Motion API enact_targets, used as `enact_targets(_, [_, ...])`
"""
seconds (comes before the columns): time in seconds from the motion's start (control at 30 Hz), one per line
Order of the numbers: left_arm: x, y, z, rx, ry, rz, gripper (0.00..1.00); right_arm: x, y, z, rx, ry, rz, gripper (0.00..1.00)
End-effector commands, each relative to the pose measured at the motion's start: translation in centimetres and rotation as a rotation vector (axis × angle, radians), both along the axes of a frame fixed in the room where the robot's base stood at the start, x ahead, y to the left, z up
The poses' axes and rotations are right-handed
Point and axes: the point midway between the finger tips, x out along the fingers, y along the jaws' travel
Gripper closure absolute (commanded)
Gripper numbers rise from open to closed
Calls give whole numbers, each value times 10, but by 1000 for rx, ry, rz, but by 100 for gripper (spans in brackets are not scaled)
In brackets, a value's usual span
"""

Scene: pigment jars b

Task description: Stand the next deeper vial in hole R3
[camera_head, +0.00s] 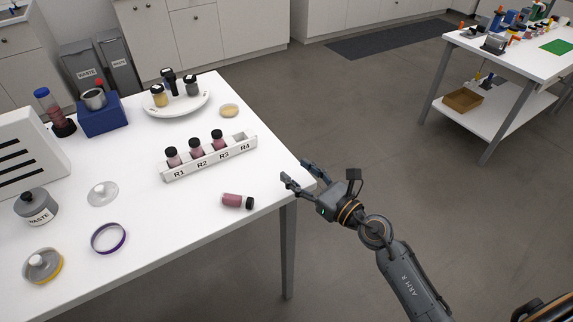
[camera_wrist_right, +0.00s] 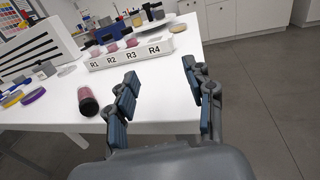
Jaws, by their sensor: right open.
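A white rack (camera_head: 208,159) labelled R1 to R4 stands on the white table. Capped vials with pink to dark pink contents stand upright at R1 (camera_head: 174,160), R2 (camera_head: 197,150) and R3 (camera_head: 218,142); R4 holds no vial. Another pink vial (camera_head: 232,200) with a black cap lies on its side in front of the rack; it also shows in the right wrist view (camera_wrist_right: 86,98). My right gripper (camera_head: 296,171) is open and empty, at the table's right edge, right of the lying vial and apart from it. My left gripper is out of view.
A round white plate (camera_head: 178,107) with jars stands behind the rack. A grey waste jar (camera_head: 37,208), a clear lid (camera_head: 102,193), a purple ring (camera_head: 108,238) and a yellow-rimmed lidded dish (camera_head: 43,266) are at the left. Table around the lying vial is clear.

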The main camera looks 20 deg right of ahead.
Motion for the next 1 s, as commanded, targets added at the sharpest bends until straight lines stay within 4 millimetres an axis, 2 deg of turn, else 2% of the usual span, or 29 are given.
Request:
enact_targets(0.03, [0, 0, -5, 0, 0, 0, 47, -10, -5, -4, -4, 3, 0, 47])
enact_targets(0.2, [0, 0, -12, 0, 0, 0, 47, -36, -18, -4, -2, 2, 0, 47])
enact_targets(0.4, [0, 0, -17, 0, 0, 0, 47, -53, -27, -2, 0, 1, 0, 47])
enact_targets(1.0, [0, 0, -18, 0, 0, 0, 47, -57, -29, 0, 0, 0, -1, 47])
